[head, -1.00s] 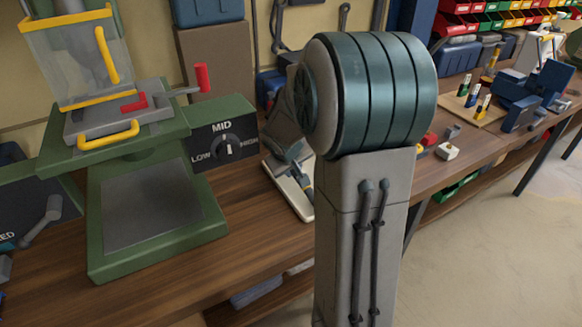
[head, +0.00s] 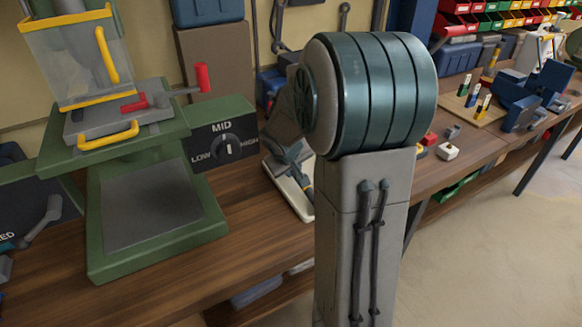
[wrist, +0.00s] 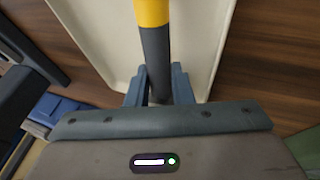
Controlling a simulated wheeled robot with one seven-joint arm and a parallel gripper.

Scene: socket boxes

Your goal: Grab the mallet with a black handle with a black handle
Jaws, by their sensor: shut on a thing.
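My gripper (wrist: 159,78) is shut on a dark grey-black handle (wrist: 155,48) with a yellow band. In the wrist view one blue-grey finger is on each side of the shaft, which runs up out of the picture. No mallet head shows there, so I cannot confirm from this view that it is the mallet. The handle lies over a cream tray (wrist: 205,75); whether it touches the tray I cannot tell. In the head view my gripper (head: 300,177) is over the same tray (head: 297,200), partly hidden by my arm.
A green machine (head: 150,220) with a clear guard stands on the wooden bench (head: 245,255) at left. A MID dial box (head: 222,135) is close to the tray. Blue fixtures (head: 520,100) and small blocks are at right. Bare bench lies in front of the tray.

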